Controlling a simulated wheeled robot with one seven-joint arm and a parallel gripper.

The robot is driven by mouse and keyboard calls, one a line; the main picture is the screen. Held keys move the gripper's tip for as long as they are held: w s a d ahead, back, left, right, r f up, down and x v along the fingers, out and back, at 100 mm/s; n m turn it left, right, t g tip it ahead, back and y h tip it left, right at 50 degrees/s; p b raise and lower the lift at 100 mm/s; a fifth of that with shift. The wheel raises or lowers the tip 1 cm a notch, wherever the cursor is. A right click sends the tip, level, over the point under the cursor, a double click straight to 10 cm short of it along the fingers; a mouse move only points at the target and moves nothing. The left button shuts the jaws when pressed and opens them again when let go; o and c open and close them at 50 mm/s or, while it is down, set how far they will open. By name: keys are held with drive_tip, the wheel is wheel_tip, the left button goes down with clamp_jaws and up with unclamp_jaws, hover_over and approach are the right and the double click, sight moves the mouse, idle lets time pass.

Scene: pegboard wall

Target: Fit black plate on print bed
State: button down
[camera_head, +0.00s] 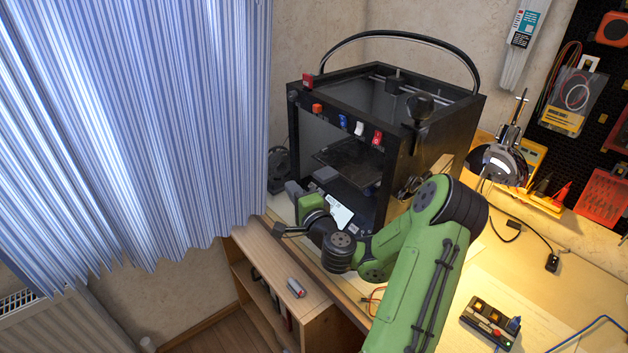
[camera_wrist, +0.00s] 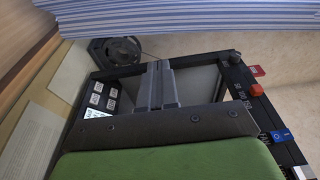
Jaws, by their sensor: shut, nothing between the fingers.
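The black-framed 3D printer (camera_head: 400,160) stands on the bench in the head view, its open front facing left and toward me. A dark flat panel (camera_head: 350,157) lies level inside it. I cannot tell whether this is the bare print bed or the black plate on it. My gripper (camera_head: 293,188) is in front of the printer's lower left front, outside the frame. In the wrist view my gripper (camera_wrist: 157,70) has its grey fingers together with nothing between them. The printer frame (camera_wrist: 205,60) shows behind the fingers; the bed is not clearly visible there.
A black spool (camera_head: 279,170) stands left of the printer. A blue striped curtain (camera_head: 130,130) hangs at left. A low wooden shelf (camera_head: 270,270) is below my gripper. A control box (camera_head: 490,320) lies on the bench at right.

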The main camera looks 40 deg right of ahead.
sight(327, 181)
drive_tip(key=shift+s+d+p, duration=0.2)
drive_tip(key=shift+d+p, duration=0.6)
drive_tip(key=shift+d, duration=1)
drive_tip(key=shift+s+d+p, duration=0.15)
drive_tip(key=shift+d+p, duration=0.65)
drive_tip(key=shift+d, duration=1)
drive_tip(key=shift+s+d+p, duration=0.2)
drive_tip(key=shift+d+p, duration=0.6)
drive_tip(key=shift+d, duration=1)
drive_tip(key=shift+a+f+b, duration=0.1)
drive_tip(key=shift+a+b, duration=0.4)
drive_tip(key=shift+a, duration=0.25)
drive_tip(key=a+b, duration=0.3)
drive_tip(key=a, duration=0.3)
drive_tip(key=shift+w+a, duration=0.25)
drive_tip(key=shift+w, duration=0.15)
